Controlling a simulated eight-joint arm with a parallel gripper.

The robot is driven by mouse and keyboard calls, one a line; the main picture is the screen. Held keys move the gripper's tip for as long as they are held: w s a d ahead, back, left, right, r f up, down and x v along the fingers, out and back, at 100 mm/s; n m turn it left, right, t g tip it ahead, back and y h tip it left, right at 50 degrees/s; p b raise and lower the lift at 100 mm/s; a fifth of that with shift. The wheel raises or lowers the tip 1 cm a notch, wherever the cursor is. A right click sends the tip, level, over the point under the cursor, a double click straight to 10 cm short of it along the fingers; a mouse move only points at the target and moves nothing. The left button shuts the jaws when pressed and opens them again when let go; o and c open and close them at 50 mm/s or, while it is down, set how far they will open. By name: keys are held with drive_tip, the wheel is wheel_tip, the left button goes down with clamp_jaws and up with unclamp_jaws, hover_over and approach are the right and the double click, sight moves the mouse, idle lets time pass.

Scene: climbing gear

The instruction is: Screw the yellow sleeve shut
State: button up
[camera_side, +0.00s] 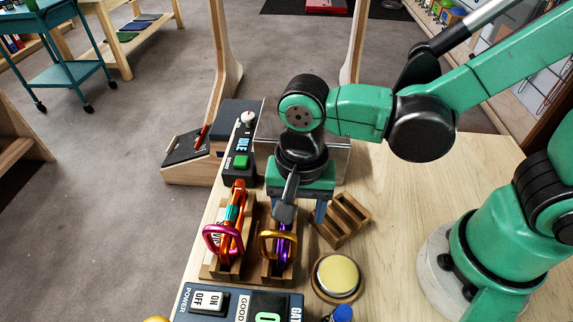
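My gripper (296,208) points down over the right-hand wooden holder (270,268). Its blue fingers look spread apart, with a dark grey part hanging between them. Below it a gold carabiner (278,245) with a purple part (285,242) stands in the holder. I see no grip on it. My gripper hides the upper part of this carabiner, and I cannot make out a yellow sleeve. To the left, a magenta carabiner (222,241) with orange and teal parts stands in another wooden holder (214,270).
A yellow disc (337,275) in a round wooden base is front right. An empty slotted wooden block (343,217) stands right of my gripper. A dark box with a green button (240,162) is behind left. A power switch panel (208,300) lies at the front.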

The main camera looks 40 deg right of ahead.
drive_tip(key=shift+f, duration=0.65)
drive_tip(key=shift+w+a, duration=0.85)
drive_tip(key=shift+s+d+r, duration=0.15)
drive_tip(key=shift+s+r, duration=0.05)
drive_tip(key=shift+r, duration=0.5)
drive_tip(key=shift+s+d+r, duration=0.15)
drive_tip(key=shift+s+r, duration=0.05)
drive_tip(key=shift+r, duration=0.45)
drive_tip(key=shift+s+d, duration=0.5)
drive_tip(key=shift+d, duration=0.05)
